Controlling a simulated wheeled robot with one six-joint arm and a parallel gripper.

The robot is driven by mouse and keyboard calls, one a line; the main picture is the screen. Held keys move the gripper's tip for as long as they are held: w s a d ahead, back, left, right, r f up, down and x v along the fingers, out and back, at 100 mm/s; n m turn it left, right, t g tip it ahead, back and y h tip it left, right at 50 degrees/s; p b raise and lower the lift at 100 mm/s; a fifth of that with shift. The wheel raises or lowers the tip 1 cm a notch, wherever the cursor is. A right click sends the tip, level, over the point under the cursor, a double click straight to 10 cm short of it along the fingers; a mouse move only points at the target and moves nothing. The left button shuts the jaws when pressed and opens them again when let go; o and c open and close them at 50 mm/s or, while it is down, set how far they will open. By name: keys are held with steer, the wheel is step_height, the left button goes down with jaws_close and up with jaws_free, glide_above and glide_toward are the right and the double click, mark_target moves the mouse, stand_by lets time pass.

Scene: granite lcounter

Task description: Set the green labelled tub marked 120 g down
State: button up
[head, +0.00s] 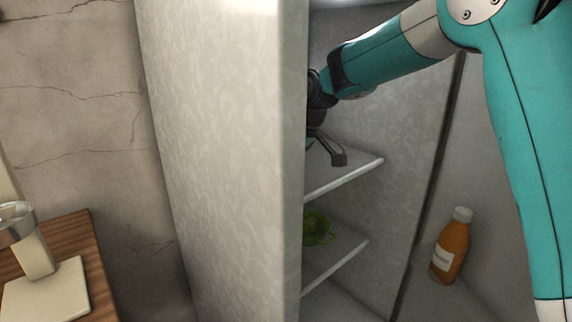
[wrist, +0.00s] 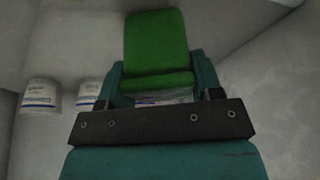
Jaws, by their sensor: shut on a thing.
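The green tub (wrist: 156,48) fills the middle of the wrist view, its green face between the two teal fingers of my gripper (wrist: 157,80). A pale strip, perhaps its label, shows just under the green; I cannot read a 120 g mark. My gripper is shut on the tub. In the head view my gripper (head: 322,146) is partly behind the edge of a tall pale panel, at about the height of the upper shelf (head: 345,180). The tub itself is hidden there, and I cannot tell whether it touches a shelf.
Two white labelled tubs (wrist: 40,97) (wrist: 88,94) stand to the left in the wrist view. The pale panel (head: 220,150) blocks much of the compartment. A green item (head: 317,228) sits on the lower shelf (head: 338,266). An orange bottle (head: 451,247) stands at right.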

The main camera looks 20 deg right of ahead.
steer(key=o, duration=1)
steer(key=p+v, duration=0.2)
steer(key=v, duration=0.5)
steer(key=shift+d+r, duration=0.1)
steer(key=shift+r, duration=0.2)
